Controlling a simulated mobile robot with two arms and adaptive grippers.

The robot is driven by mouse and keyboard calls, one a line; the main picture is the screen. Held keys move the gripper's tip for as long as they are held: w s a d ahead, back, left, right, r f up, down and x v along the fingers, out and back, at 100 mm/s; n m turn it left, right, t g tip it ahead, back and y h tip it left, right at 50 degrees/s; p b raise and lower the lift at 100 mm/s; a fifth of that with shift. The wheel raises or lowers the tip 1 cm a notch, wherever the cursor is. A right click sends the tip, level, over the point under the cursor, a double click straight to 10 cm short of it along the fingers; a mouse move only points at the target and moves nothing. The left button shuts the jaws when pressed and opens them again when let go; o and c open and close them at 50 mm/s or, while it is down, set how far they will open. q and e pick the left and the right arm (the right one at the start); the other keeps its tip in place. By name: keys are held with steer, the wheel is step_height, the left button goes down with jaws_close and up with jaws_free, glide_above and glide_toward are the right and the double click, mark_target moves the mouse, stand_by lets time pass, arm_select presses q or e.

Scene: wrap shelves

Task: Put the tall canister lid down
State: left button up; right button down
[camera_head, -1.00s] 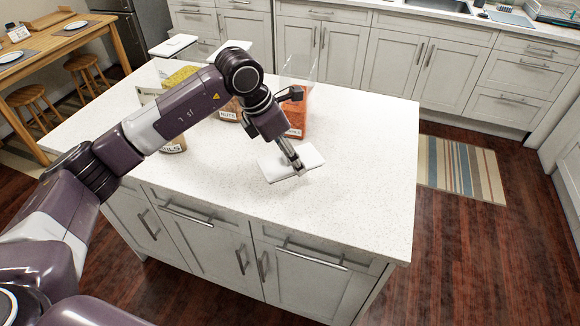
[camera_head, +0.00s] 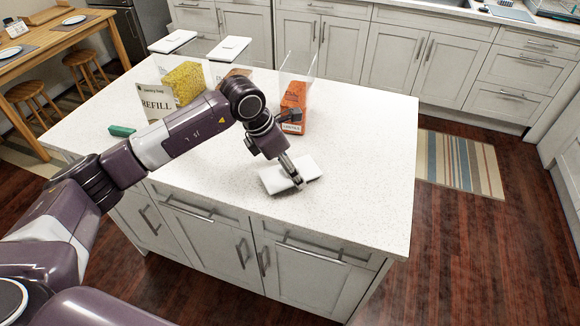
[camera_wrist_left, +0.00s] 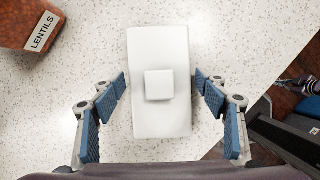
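The white rectangular lid (camera_head: 275,184) with a small square knob lies flat at the counter's front right, below my left gripper (camera_head: 298,182). In the left wrist view the lid (camera_wrist_left: 160,118) and its knob (camera_wrist_left: 160,85) sit between the spread fingers of my left gripper (camera_wrist_left: 160,88), with a gap on both sides. The gripper looks open. A tall clear canister (camera_head: 298,68) with orange-red contents and a LENTILS label (camera_wrist_left: 42,30) stands behind the lid, with no lid on it.
Behind my left arm are a yellow-filled container (camera_head: 184,82) and a REFILL card (camera_head: 155,104). Two other white lids (camera_head: 172,41) (camera_head: 230,48) show at the back. A small green object (camera_head: 121,131) lies at left. The counter (camera_head: 365,150) right of the lid is clear.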

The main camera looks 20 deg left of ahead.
arm_select(q)
steer(key=shift+o, duration=0.6)
steer(key=shift+r, duration=0.2)
steer(key=shift+a+r, duration=0.15)
steer(key=shift+r, duration=0.2)
steer(key=b+v, duration=0.3)
steer(key=v, duration=0.8)
steer(key=shift+s, duration=0.2)
